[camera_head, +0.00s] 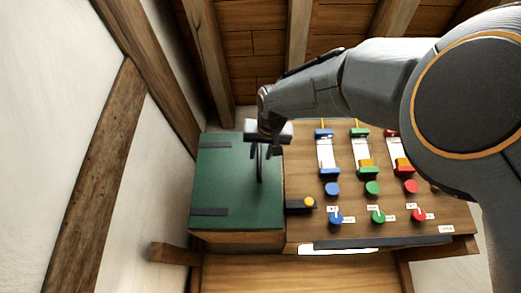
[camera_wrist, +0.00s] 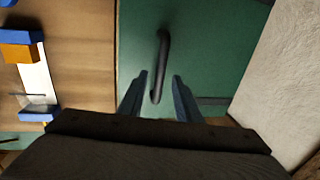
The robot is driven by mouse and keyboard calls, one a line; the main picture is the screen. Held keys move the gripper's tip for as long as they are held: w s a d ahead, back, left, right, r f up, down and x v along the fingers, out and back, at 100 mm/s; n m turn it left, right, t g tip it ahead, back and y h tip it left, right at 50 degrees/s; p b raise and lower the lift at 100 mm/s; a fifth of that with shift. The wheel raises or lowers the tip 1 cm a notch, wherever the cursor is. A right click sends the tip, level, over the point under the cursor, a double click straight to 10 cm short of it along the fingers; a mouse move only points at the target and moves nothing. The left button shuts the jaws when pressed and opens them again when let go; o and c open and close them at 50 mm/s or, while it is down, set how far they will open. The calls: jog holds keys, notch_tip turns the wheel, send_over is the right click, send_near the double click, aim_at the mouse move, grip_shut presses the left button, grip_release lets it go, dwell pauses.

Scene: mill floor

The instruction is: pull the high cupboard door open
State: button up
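The high cupboard's green door (camera_head: 225,185) is at the left of the wooden panel and looks shut; it fills the middle of the wrist view (camera_wrist: 215,60). A dark upright bar handle (camera_head: 259,170) stands near the door's right edge. In the wrist view the handle (camera_wrist: 163,45) reaches down between my two fingertips. My gripper (camera_wrist: 160,80) is open, one finger on each side of the handle, with a gap on both sides. In the head view my gripper (camera_head: 262,146) is over the handle's upper part, and its fingers are hard to make out.
Right of the door is a wooden panel (camera_head: 300,235) with blue, green and red sliders and knobs. A black latch-like piece with a yellow knob (camera_head: 309,202) sits beside the door's lower right edge. A white wall (camera_head: 160,170) with timber beams is close on the left.

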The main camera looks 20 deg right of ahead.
jog(key=shift+w+d, duration=0.1)
jog(key=shift+w, duration=0.5)
grip_shut()
jog(key=shift+s, duration=0.1)
